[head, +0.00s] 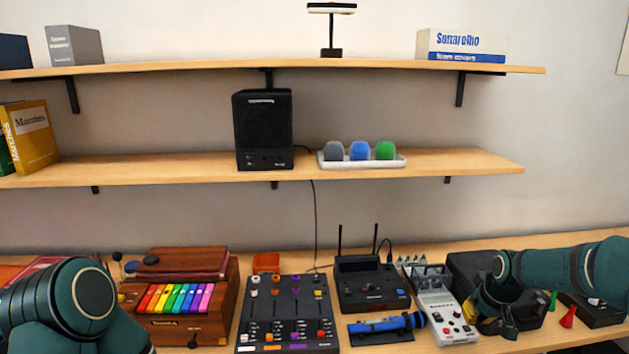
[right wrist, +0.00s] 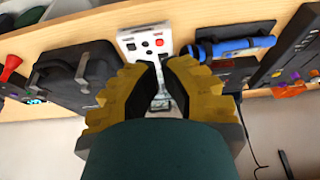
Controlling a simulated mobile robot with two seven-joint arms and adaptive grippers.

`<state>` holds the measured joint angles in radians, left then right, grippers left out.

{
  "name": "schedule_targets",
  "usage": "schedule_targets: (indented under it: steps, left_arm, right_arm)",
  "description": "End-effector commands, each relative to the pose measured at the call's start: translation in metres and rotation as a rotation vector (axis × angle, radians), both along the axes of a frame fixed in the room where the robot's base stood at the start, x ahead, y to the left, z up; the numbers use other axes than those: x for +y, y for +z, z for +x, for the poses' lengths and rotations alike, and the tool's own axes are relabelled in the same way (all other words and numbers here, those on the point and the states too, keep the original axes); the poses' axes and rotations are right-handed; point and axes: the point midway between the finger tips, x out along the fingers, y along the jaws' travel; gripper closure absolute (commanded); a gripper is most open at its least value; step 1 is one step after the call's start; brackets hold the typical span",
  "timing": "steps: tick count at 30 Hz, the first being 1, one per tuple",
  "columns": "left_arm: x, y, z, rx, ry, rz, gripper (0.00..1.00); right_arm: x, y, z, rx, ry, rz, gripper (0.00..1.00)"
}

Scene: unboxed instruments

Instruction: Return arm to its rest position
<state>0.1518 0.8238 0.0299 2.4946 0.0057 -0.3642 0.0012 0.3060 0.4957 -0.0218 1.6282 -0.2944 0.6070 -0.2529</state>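My right arm comes in from the right in the head view. Its gripper (head: 483,312) hangs over the table between the light grey device with knobs and red buttons (head: 446,318) and the black case (head: 520,298). In the right wrist view the yellow fingers of this gripper (right wrist: 162,62) stand slightly apart, with nothing held between them. The grey device (right wrist: 146,42) lies beyond the fingertips, and part of it shows through the gap. My left arm shows only as a teal link at the lower left of the head view; its gripper is out of view.
On the table stand a wooden box with rainbow keys (head: 178,298), a mixer (head: 288,330), a black receiver with antennas (head: 372,290) and a blue microphone (head: 386,324). Two shelves hang above, with a speaker (head: 263,128) and a white tray (head: 362,163) on the lower one.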

Motion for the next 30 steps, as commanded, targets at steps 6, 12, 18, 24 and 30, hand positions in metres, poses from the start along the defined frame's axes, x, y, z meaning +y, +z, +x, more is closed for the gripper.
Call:
schedule_targets:
  steps: [6, 12, 18, 24, 30]
  left_arm:
    - [-0.001, -0.023, -0.001, 0.003, -0.003, 0.002, 0.53]
    - [-0.002, -0.045, -0.002, 0.008, -0.004, 0.004, 0.53]
    - [-0.003, -0.068, -0.004, 0.014, -0.008, 0.006, 0.53]
    - [-0.004, -0.082, -0.005, 0.017, -0.01, 0.008, 0.53]
    - [-0.004, -0.084, -0.005, 0.017, -0.011, 0.008, 0.53]
  right_arm:
    - [0.088, -0.104, -0.026, 0.032, 0.009, 0.128, 1.0]
    - [0.171, -0.192, -0.082, 0.079, -0.025, 0.246, 1.0]
    - [0.242, -0.261, -0.167, 0.149, -0.097, 0.332, 1.0]
    - [0.273, -0.29, -0.234, 0.199, -0.158, 0.358, 1.0]
    - [0.279, -0.294, -0.252, 0.21, -0.18, 0.362, 1.0]
